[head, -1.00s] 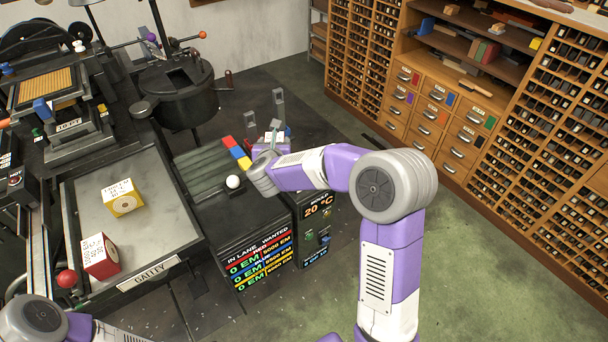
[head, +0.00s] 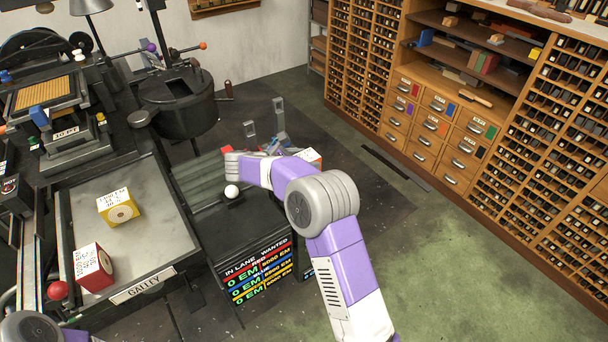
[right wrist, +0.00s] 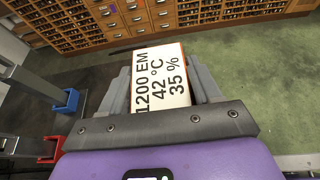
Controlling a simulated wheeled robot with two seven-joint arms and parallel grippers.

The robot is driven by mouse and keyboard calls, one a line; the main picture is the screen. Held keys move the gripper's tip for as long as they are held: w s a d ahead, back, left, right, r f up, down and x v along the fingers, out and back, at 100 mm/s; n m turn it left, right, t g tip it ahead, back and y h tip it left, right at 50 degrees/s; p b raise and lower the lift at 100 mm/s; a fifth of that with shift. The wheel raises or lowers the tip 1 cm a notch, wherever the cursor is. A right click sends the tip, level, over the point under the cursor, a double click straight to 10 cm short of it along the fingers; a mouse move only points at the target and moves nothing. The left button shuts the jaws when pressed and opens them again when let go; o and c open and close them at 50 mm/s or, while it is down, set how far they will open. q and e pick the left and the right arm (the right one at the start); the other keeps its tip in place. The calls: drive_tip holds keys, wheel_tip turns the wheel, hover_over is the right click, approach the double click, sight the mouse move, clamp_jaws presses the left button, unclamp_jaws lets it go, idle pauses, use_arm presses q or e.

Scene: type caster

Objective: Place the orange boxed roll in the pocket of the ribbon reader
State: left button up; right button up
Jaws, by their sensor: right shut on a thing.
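The orange boxed roll (right wrist: 163,84) is between the fingers of my right gripper (right wrist: 165,92) in the right wrist view. Its white face reads 1200 EM, 42 °C, 35 %, with an orange edge. In the head view a corner of the box (head: 311,155) shows beyond my right wrist, and the right gripper (head: 291,150) is mostly hidden by my arm. The box is in the air over the dark floor, right of the lane bench. I cannot tell which fixture is the ribbon reader, and no pocket is clear. My left gripper is out of view.
A yellow box (head: 119,207) and a red box (head: 94,267) stand on the galley tray (head: 150,240). The lane board (head: 257,270) and grey uprights (head: 280,115) are near my right arm. Blue (right wrist: 68,101) and red brackets (right wrist: 49,150) show at wrist-view left. Open floor lies right.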

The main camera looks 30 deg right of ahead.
wheel_tip(320, 180, down, 5)
drive_tip(key=shift+r+b, duration=0.2)
drive_tip(key=shift+b, duration=0.4)
drive_tip(key=shift+r, duration=0.1)
drive_tip(key=o, duration=1.2)
drive_tip(key=shift+f, duration=0.2)
drive_tip(key=shift+r, duration=0.2)
drive_tip(key=shift+a+r, duration=0.2)
drive_tip(key=shift+a, duration=0.1)
drive_tip(key=p+v, duration=0.2)
drive_tip(key=v, duration=0.9)
drive_tip(key=shift+a+p, duration=0.2)
drive_tip(key=shift+p, duration=0.15)
